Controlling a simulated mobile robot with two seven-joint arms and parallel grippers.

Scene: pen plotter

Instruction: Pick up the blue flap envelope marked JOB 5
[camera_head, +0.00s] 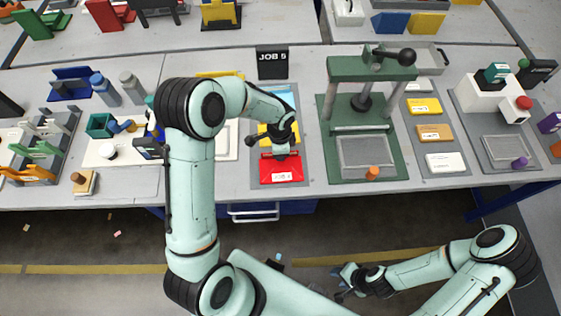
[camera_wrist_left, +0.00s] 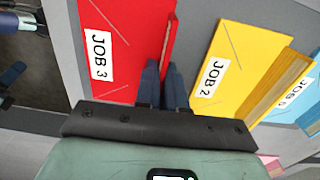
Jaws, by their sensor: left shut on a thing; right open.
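The blue envelope (camera_wrist_left: 306,84) lies at the right edge of the left wrist view, partly cut off; its label starts with JOB and its digit is hard to read. In the head view it (camera_head: 287,97) is at the far end of a grey tray, partly behind my left arm. My left gripper (camera_head: 279,152) is at the red envelope (camera_head: 281,174), marked JOB 3, in the tray's near end. Its fingers (camera_wrist_left: 166,88) are shut on the red envelope's raised flap. The yellow envelope (camera_wrist_left: 228,62), marked JOB 2, lies between red and blue. My right gripper (camera_head: 350,284) is open, low over the floor.
A black JOB 5 sign (camera_head: 272,62) stands behind the tray (camera_head: 305,165). A green press (camera_head: 327,150) stands close to its right. A white-framed panel (camera_head: 226,143) lies to its left. The bench's front edge is just before the red envelope.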

